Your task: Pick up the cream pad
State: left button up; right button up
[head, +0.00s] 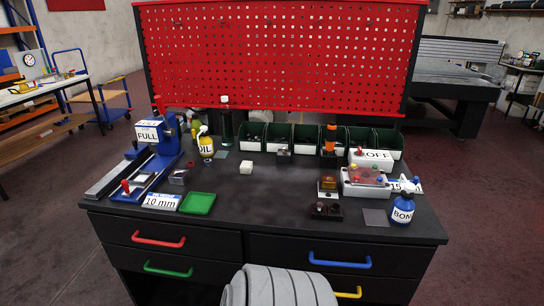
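Neither of my grippers shows in the head view.
On the dark table (270,210), a blue press-like device (155,150) and green tray (198,203) are left. A yellow oil bottle (206,147) stands behind. Green bins (306,138) line the back. A white button box (365,185) and blue bottle (402,209) are right. The front middle is clear.

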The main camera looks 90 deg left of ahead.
aim_at(246, 168)
jog(key=u, duration=2.75)
jog(key=i, duration=0.85)
